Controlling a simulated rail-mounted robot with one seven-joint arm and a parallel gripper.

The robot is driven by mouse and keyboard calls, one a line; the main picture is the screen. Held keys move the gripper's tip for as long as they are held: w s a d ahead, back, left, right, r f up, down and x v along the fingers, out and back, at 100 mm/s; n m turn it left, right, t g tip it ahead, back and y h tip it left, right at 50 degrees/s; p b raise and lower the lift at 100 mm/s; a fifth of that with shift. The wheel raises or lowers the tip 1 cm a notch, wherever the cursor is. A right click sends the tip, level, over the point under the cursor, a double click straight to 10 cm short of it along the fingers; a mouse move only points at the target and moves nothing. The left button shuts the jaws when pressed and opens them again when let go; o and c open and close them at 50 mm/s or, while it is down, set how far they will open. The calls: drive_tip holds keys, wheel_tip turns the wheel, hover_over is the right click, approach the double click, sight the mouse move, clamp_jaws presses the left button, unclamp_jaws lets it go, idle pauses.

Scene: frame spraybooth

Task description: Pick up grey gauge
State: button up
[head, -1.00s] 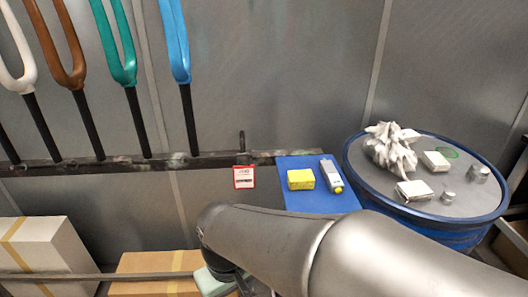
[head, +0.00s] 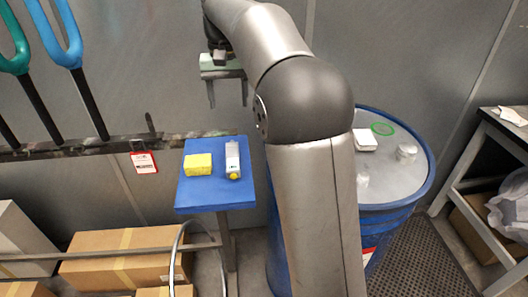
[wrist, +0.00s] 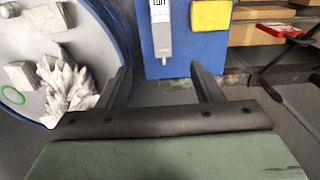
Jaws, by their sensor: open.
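The grey gauge (head: 232,158) is a slim light-grey box with a yellow end, lying on the small blue shelf (head: 216,194) in the head view. A yellow block (head: 198,164) lies just left of it. My gripper (head: 228,106) hangs above and behind the shelf, open and empty, its fingers pointing down. In the wrist view the gauge (wrist: 161,28) shows beyond and between the two fingers (wrist: 160,78), apart from them.
A blue drum (head: 424,186) stands right of the shelf, partly hidden by my arm. White crumpled cloth (wrist: 72,85) and small boxes lie on it. A red tag (head: 143,158) hangs on the rail left of the shelf. Cardboard boxes (head: 120,262) stand below.

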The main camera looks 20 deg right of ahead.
hover_over(232, 154)
wheel_tip(232, 154, down, 11)
drive_tip(key=shift+w+r, duration=0.1)
drive_tip(key=shift+w, duration=0.05)
drive_tip(key=shift+f+p, duration=0.55)
drive_tip(key=shift+f, duration=2.6)
drive_tip(key=c, duration=1.2)
